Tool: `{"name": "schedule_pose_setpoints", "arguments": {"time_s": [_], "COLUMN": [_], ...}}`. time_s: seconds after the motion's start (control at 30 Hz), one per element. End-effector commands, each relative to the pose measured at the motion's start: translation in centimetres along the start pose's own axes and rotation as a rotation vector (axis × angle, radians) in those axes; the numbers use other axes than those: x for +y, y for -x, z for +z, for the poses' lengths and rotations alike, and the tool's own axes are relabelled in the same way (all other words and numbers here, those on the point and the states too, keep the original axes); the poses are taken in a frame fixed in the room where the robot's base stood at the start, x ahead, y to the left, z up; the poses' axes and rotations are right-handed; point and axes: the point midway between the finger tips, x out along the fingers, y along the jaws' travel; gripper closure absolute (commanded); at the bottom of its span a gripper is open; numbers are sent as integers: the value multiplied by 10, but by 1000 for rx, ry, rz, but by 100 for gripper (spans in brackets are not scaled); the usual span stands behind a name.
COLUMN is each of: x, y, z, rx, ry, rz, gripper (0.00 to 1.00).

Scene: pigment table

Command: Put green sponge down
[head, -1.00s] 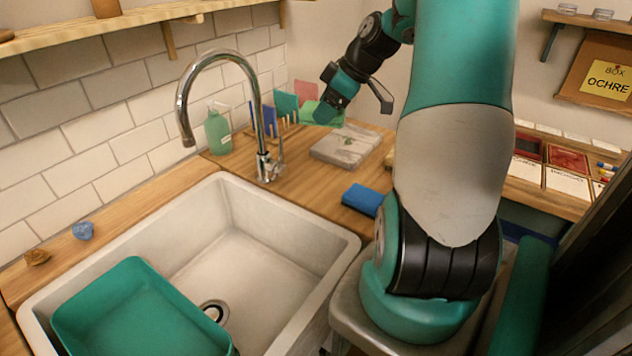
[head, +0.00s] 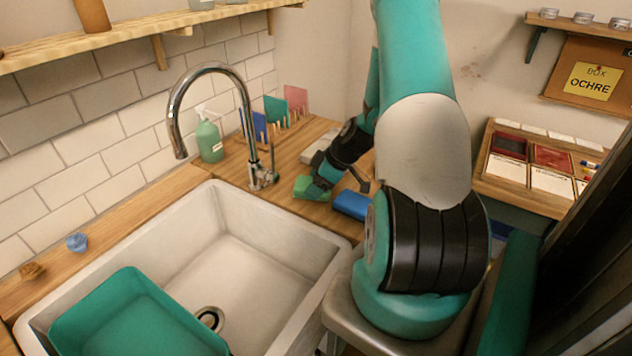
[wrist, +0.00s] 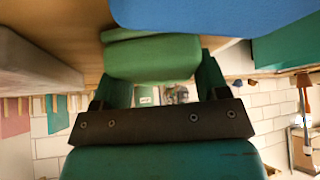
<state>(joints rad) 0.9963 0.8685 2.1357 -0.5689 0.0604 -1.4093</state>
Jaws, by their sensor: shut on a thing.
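The green sponge (head: 311,188) is at the wooden counter right of the tap, left of a blue sponge (head: 352,205). My gripper (head: 318,186) is shut on the green sponge, low over the counter. In the wrist view the green sponge (wrist: 153,60) sits between the two fingers of my gripper (wrist: 158,85), with the blue sponge (wrist: 210,14) close beside it. I cannot tell whether the green sponge's underside touches the wood.
The sink (head: 262,258) holds a green tub (head: 130,310). The tap (head: 250,135) stands left of the sponges. Behind are a soap bottle (head: 209,138), a rack with coloured boards (head: 275,110) and a grey slab (head: 318,148).

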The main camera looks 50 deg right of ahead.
Motion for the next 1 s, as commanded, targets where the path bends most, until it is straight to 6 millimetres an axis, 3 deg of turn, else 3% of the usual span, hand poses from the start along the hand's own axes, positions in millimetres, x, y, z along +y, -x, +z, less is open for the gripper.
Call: {"name": "schedule_pose_setpoints", "arguments": {"time_s": [0.37, 0.4, 0.5, 0.83, 1.0], "x": [0, 0, 0, 1, 1], "y": [-5, -4, -4, 1, 25], "z": [3, 2, 2, 1, 2], "rx": [0, 0, 0, 0, 0], "ry": [1, 1, 1, 1, 1], "rz": [1, 1, 1, 2, 7], "gripper": [54, 23, 7, 7, 7]}}
